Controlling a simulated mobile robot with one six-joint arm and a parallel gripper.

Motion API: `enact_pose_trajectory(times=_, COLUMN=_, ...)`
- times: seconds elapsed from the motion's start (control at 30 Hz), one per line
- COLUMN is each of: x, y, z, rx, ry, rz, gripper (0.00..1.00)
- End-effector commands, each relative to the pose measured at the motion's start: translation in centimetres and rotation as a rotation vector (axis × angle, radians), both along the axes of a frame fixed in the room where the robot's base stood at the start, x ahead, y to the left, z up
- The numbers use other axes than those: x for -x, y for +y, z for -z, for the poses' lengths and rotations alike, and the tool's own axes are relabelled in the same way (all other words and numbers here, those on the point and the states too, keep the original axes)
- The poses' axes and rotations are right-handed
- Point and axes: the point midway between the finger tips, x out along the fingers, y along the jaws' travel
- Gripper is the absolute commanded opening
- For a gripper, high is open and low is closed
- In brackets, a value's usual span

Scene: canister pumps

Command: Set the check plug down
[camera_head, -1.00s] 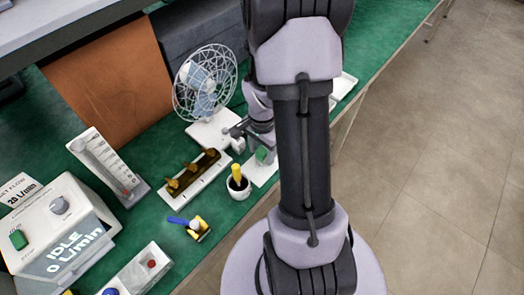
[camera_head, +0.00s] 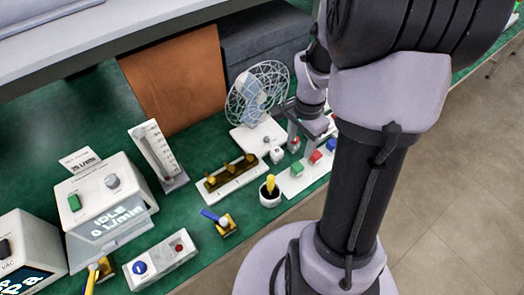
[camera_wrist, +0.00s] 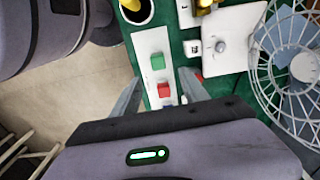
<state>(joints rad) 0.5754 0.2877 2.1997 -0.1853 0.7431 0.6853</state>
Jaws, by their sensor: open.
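A white strip (camera_head: 290,188) on the green bench holds a green block (camera_head: 297,168), a red block (camera_head: 316,156) and a blue block (camera_head: 331,145) in a row. The wrist view shows the same green block (camera_wrist: 157,62), red block (camera_wrist: 164,89) and blue block (camera_wrist: 168,103). I cannot tell which piece is the check plug. My gripper (camera_wrist: 161,73) is open, with its fingers spread either side of the strip in the wrist view and nothing visibly held. In the head view my gripper (camera_head: 308,138) is over the strip's far side. A small red piece (camera_head: 295,142) shows by a finger.
A wire-cage fan (camera_head: 258,95) on a white base stands behind. A small white cube (camera_head: 277,155) sits beside the strip. A white cup (camera_head: 270,199) with a yellow item stands in front. A rack (camera_head: 229,178) with brass fittings and a flow meter (camera_head: 158,155) are further left.

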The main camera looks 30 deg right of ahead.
Motion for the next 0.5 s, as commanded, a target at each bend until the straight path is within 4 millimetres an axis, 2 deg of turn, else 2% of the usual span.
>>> enact_pose_trajectory(times=0.07, x=-0.9, y=2.8, z=-3.5, rx=0.023, ry=-0.065, rz=-0.115, gripper=0.52)
enact_pose_trajectory(times=0.17, x=-0.7, y=9.1, z=-9.6, rx=0.058, ry=-0.191, rz=-0.371, gripper=0.52)
enact_pose_trajectory(times=0.2, x=0.0, y=11.8, z=-11.7, rx=0.070, ry=-0.245, rz=-0.483, gripper=0.52)
enact_pose_trajectory(times=0.3, x=2.8, y=17.6, z=-15.6, rx=0.096, ry=-0.378, rz=-0.741, gripper=0.52)
enact_pose_trajectory(times=0.4, x=5.5, y=21.4, z=-17.5, rx=0.113, ry=-0.481, rz=-0.934, gripper=0.52)
enact_pose_trajectory(times=0.5, x=7.1, y=23.0, z=-18.2, rx=0.123, ry=-0.534, rz=-1.034, gripper=0.52)
